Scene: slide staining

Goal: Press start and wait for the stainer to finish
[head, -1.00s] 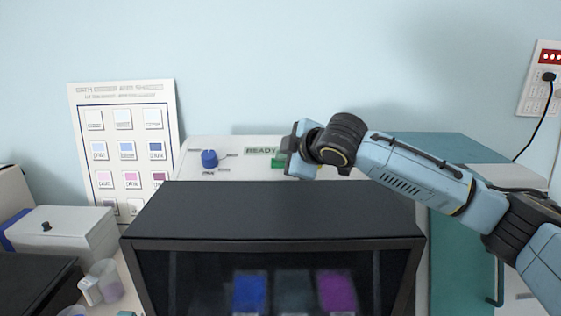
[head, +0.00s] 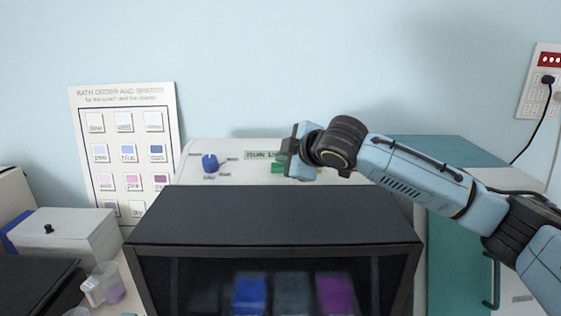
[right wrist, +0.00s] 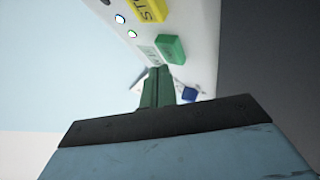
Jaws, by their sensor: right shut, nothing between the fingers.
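The stainer (head: 270,215) is a dark box with a front window, blue and purple showing inside. Its white panel (head: 228,180) behind carries a blue knob (head: 210,163), a small green display (head: 262,154) with blurred text and the green button (head: 277,167). My right gripper (head: 291,150) is shut and empty over the panel, beside the green button. In the right wrist view its fingers (right wrist: 163,88) are together near the green button (right wrist: 171,48); I cannot tell whether they touch it. A yellow button (right wrist: 149,9) sits farther along. My left gripper is not in view.
A bath chart (head: 126,150) stands against the wall at left. A white box (head: 65,235) and a clear cup (head: 103,285) are at the left. A teal cabinet (head: 455,235) stands at right, with a wall socket (head: 541,85) above.

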